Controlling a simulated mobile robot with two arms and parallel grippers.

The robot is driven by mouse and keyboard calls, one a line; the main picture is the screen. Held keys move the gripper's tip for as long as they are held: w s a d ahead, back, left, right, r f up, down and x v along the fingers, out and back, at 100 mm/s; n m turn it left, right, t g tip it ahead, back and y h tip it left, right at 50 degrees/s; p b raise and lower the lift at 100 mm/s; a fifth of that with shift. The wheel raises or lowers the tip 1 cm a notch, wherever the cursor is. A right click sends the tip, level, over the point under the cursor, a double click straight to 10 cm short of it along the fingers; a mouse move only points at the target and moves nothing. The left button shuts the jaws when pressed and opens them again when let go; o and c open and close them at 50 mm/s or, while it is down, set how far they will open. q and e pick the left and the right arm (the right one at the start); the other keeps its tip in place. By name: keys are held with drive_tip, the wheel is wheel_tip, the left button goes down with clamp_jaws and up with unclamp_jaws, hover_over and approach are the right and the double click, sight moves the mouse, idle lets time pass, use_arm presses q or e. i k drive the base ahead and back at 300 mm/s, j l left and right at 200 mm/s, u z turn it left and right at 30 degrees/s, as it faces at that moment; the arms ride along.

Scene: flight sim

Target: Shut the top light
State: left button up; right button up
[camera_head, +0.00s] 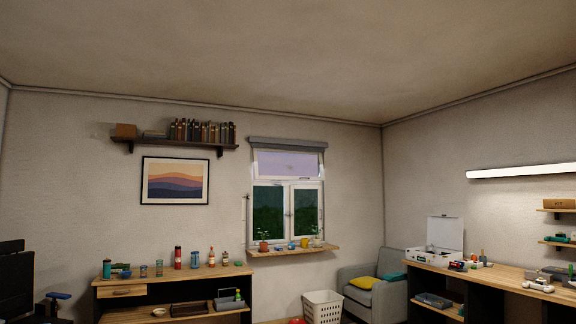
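The window (288,212) is on the far wall, with two lower casements side by side showing dark green outside. Above them is the top light (288,164), a wide low pane showing pale lilac. Its upper edge sits close under a grey box or blind (287,144). Its sides look slanted against the frame, as if it leans inward, but it is too small to be sure how far. A thin upright rod (246,208) runs beside the window's left edge. Neither of my grippers is in view.
A wooden sill (293,251) with plants and small items juts out below the window. A sideboard (172,279) with bottles stands left, a laundry basket (322,306) and grey armchair (376,292) right. A workbench (500,279) lines the right wall under a lit lamp (522,171).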

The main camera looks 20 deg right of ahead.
sight(257, 178)
drive_tip(key=z, duration=0.75)
drive_tip(key=i+z, duration=0.1)
drive_tip(key=i, duration=6.85)
drive_tip(key=i+l+u, duration=0.1)
drive_tip(key=i, duration=0.6)
drive_tip(key=i+l, duration=0.2)
drive_tip(key=i, duration=0.5)
drive_tip(key=j+u, duration=0.05)
